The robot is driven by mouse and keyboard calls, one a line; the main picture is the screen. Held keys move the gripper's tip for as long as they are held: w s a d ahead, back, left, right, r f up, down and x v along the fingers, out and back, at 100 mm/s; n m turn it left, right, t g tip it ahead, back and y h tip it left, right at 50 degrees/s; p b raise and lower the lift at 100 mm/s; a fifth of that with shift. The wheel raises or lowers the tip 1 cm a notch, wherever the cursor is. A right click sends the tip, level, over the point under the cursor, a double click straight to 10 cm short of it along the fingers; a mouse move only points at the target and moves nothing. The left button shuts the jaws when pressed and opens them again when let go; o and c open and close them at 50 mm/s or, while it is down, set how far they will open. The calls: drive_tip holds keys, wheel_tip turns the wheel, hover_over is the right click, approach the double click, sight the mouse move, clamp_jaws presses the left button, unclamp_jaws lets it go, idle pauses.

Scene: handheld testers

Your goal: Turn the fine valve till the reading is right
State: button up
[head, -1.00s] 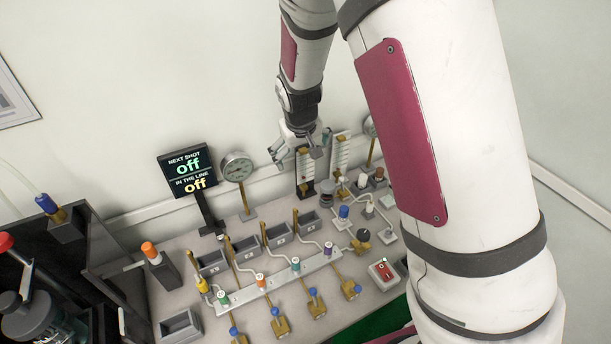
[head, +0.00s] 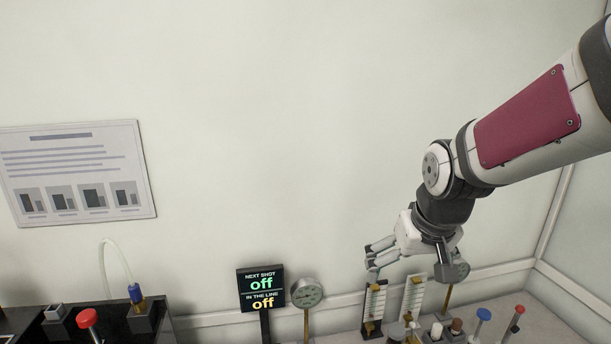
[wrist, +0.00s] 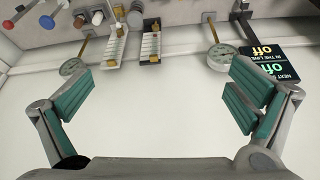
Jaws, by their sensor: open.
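My gripper (head: 372,262) is open and empty, up by the wall and above the two upright scale tubes at the back of the bench. In the wrist view its two green-padded fingers (wrist: 160,88) stand wide apart with only wall between them. One scale tube has a dark frame (head: 374,312), the other a white one (head: 413,296); both have brass fittings and also show in the wrist view, dark (wrist: 150,42) and white (wrist: 117,42). I cannot tell which fitting is the fine valve. The display (head: 261,289) reads "off" on both lines.
A round gauge (head: 307,293) stands between the display and the tubes. A second gauge (wrist: 74,67) shows in the wrist view. Coloured-cap parts, including a blue one (head: 483,314), crowd the bench at right. A dark cabinet (head: 90,322) stands at left.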

drive_tip(key=s+r, duration=0.3)
drive_tip(key=s, duration=0.7)
drive_tip(key=s+d+r, duration=0.1)
drive_tip(key=s+r, duration=0.3)
drive_tip(key=s, duration=0.6)
drive_tip(key=shift+m+t, duration=0.3)
drive_tip(key=shift+t, duration=0.1)
